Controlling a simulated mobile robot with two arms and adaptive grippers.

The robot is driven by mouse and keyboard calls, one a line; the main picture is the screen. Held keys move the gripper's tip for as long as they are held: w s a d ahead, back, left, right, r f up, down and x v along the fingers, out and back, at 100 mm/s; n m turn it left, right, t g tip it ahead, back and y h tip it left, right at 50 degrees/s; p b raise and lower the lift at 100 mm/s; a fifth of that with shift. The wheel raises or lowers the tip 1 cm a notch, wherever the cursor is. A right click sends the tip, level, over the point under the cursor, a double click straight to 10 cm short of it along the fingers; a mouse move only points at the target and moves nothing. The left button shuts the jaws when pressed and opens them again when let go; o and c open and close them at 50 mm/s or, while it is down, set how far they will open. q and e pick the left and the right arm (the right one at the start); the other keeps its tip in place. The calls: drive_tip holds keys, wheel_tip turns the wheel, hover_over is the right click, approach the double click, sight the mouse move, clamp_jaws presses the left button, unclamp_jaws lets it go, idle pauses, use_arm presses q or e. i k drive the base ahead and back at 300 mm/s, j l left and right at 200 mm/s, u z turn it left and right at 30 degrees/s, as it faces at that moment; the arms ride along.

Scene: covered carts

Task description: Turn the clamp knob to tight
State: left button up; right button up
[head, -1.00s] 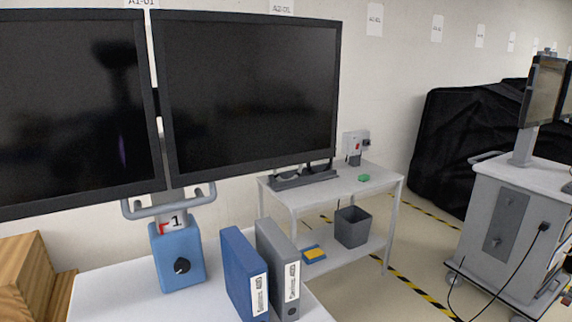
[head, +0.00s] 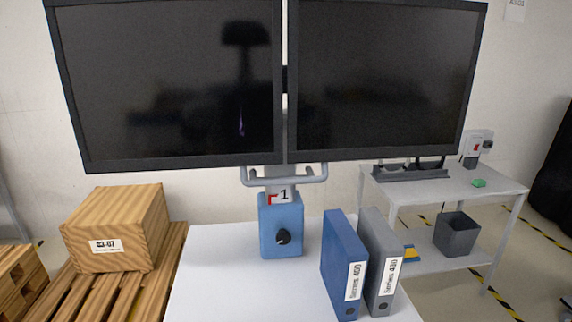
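The clamp knob (head: 283,237) is a black round knob on the front of a blue clamp box (head: 267,243). The box stands at the back of a white table, below two large dark monitors. A label with the number 1 (head: 284,194) and a red corner mark sits at the top of the box. A pale marking shows on the knob, but it is too small to read its setting surely. Neither of my grippers is in the head view.
A blue binder (head: 341,262) and a grey binder (head: 378,255) stand upright on the white table (head: 215,280), right of the clamp box. Two monitors (head: 170,85) hang above. A wooden box (head: 117,228) sits on a pallet at left. A side table (head: 450,190) stands at right.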

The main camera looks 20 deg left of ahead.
sight(284, 237)
drive_tip(key=k+j+u, duration=0.25)
drive_tip(key=k, duration=0.25)
drive_tip(key=k+j+u, duration=0.2)
drive_tip(key=k, duration=0.35)
drive_tip(key=i+u, duration=0.3)
drive_tip(key=i+j+u, duration=0.1)
drive_tip(key=u, duration=0.2)
